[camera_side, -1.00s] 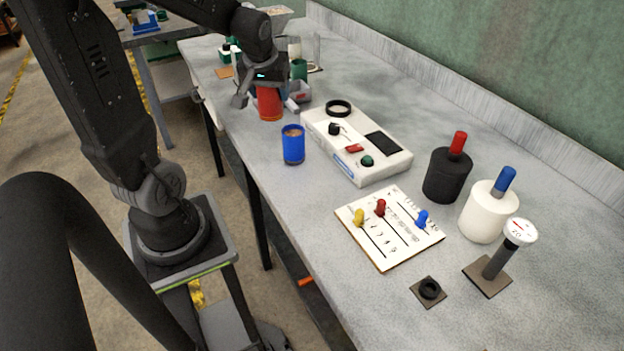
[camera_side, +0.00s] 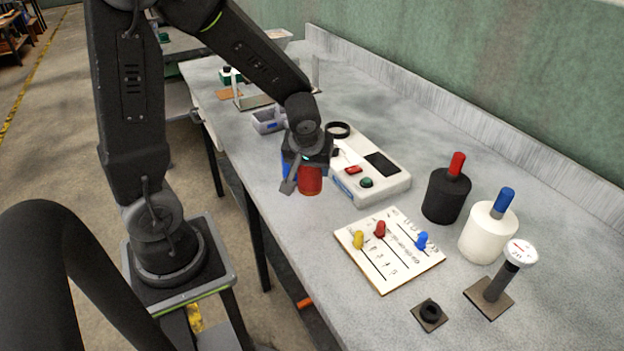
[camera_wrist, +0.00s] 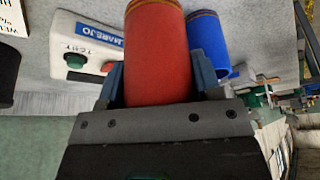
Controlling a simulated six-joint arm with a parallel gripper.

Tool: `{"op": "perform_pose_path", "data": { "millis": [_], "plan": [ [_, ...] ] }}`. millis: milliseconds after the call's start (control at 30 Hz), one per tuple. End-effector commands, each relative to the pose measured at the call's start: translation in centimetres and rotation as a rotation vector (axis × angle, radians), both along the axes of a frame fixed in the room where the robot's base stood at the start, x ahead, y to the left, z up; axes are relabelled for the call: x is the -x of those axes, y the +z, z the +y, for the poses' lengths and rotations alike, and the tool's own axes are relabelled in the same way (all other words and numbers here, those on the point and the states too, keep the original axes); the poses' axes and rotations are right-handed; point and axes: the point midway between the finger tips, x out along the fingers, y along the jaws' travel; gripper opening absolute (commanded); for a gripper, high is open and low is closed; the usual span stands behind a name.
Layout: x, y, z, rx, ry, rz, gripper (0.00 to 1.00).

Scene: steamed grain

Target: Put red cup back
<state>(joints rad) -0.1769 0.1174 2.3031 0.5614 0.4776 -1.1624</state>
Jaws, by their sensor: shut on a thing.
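The red cup (camera_side: 311,182) is held between the fingers of my gripper (camera_side: 305,179), which is shut on it. In the wrist view the red cup (camera_wrist: 160,55) sits upside down in the picture between the two fingers of my gripper (camera_wrist: 160,84). The blue cup (camera_side: 285,164) stands just left of and behind the red cup, partly hidden by my gripper. It also shows close beside the red cup in the wrist view (camera_wrist: 207,48). I cannot tell whether the red cup touches the table.
A white control box (camera_side: 398,181) with red and green buttons stands close to the right. A slider board (camera_side: 390,268) lies in front. A black bottle (camera_side: 443,196) and a white bottle (camera_side: 483,236) stand at right. A grey bin (camera_side: 265,122) is behind.

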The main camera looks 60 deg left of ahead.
Motion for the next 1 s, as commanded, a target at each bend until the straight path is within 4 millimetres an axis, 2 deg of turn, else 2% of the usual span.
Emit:
{"op": "perform_pose_path", "data": {
  "millis": [100,367,800,833,1000],
  "plan": [
    [-0.2,-0.7,-0.2,-0.001,0.000,0.001,0.29],
    [-0.2,-4.0,-0.2,0.000,0.001,0.001,0.29],
    [-0.2,-4.5,-0.2,0.000,0.002,-0.001,0.29],
    [-0.2,-4.5,-0.2,0.000,0.001,-0.002,0.61],
    [-0.2,-4.5,-0.2,0.000,0.003,-0.002,0.78]
  ]
}}
